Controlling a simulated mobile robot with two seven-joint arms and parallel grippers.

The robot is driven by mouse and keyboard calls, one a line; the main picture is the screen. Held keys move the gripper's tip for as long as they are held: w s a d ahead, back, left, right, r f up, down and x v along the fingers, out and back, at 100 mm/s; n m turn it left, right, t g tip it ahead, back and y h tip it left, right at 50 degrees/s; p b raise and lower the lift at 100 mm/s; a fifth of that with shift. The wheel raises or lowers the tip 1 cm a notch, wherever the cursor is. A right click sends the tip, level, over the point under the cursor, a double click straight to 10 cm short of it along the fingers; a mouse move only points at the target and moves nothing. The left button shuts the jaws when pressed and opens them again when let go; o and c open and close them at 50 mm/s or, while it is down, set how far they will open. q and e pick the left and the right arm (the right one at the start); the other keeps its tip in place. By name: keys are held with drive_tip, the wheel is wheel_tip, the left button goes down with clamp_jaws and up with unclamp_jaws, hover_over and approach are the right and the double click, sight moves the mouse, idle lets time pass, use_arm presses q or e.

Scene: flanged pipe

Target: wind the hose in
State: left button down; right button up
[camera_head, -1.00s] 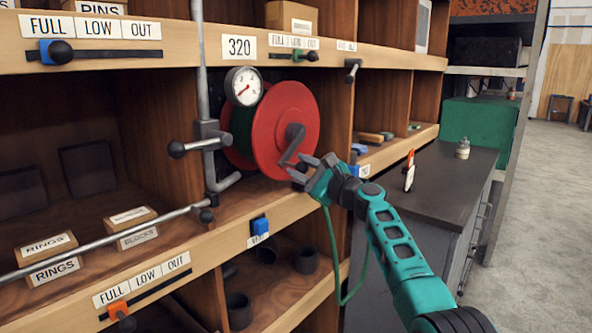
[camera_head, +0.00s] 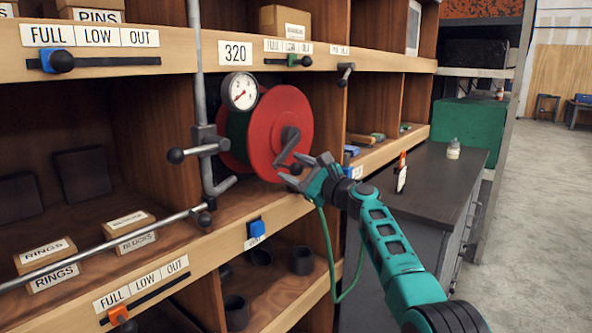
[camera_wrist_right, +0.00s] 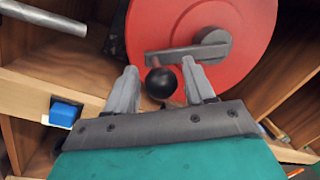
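The hose reel is a red disc (camera_head: 283,112) with dark green coils (camera_head: 236,130) behind it, in a shelf bay. A grey crank arm (camera_head: 287,150) sits on its face. In the right wrist view the crank ends in a black knob (camera_wrist_right: 161,83). My right gripper (camera_head: 308,171) is at the crank's lower end. In the right wrist view its fingers (camera_wrist_right: 160,78) are apart on either side of the knob, with gaps visible. A thin green line (camera_head: 331,265) hangs in a loop below the gripper; I cannot tell if it is the hose. My left gripper is not in view.
A pressure gauge (camera_head: 240,91) and a grey vertical pipe (camera_head: 197,70) with a black-knobbed valve (camera_head: 177,156) stand left of the reel. A blue slider (camera_head: 256,228) is on the shelf edge below. A dark counter (camera_head: 440,190) is at right; open floor lies beyond.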

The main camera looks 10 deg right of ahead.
drive_tip(key=shift+o, duration=0.2)
drive_tip(key=shift+s+d, duration=0.35)
drive_tip(key=shift+s, duration=0.1)
drive_tip(key=p+v, duration=0.1)
drive_tip(key=v, duration=1)
drive_tip(key=shift+s+d+f, duration=0.15)
drive_tip(key=shift+s, duration=0.2)
